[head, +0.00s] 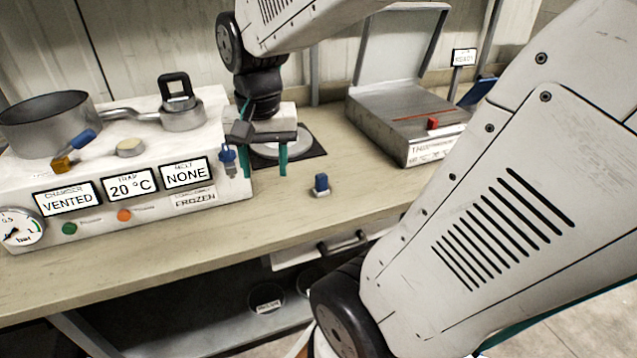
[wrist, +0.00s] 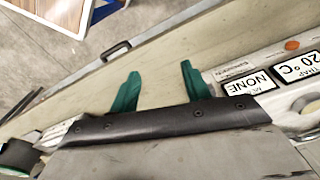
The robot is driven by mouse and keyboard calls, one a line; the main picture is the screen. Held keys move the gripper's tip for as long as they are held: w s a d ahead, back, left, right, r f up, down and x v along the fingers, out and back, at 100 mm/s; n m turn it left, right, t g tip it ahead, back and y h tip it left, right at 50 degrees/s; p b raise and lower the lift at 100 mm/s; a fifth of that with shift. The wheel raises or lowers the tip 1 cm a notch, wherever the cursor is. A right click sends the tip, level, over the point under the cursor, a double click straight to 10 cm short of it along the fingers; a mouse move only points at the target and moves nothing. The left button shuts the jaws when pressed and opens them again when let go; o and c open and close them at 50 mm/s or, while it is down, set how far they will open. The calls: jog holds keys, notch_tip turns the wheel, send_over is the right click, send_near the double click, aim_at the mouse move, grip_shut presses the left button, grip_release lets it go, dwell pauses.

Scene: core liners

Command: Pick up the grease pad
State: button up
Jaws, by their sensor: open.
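A small block with a blue top and pale base (head: 321,185), which looks like the grease pad, stands on the bench top near its front edge in the head view. A flat round tan disc (head: 130,147) lies on the white instrument box; I cannot rule out that it is the pad. My gripper (head: 264,174) is open and empty, with green fingers pointing down above the bench, left of the blue-topped block and beside the box's right end.
The white instrument box (head: 215,140) carries a pot (head: 48,120), a lidded pan (head: 183,113) and a blue-handled tool (head: 76,147). A round plate on a dark mat (head: 318,148) lies behind my gripper. An open-lidded grey unit (head: 385,115) stands right. Bench between is clear.

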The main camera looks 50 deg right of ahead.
jog(key=w+d+f+m, duration=0.4)
jog(key=d+m, duration=0.2)
jog(key=d, duration=0.4)
jog(key=m, duration=0.8)
send_over(322, 175)
jog(key=a, duration=0.1)
jog(key=shift+g, duration=0.4)
notch_tip(322, 175, down, 7)
jog(key=shift+a+f, duration=0.1)
jog(key=f, duration=0.4)
jog(key=d+f, duration=0.1)
jog(key=f, duration=0.2)
jog(key=shift+w+f, duration=0.1)
jog(key=shift+f, duration=0.55)
grip_shut()
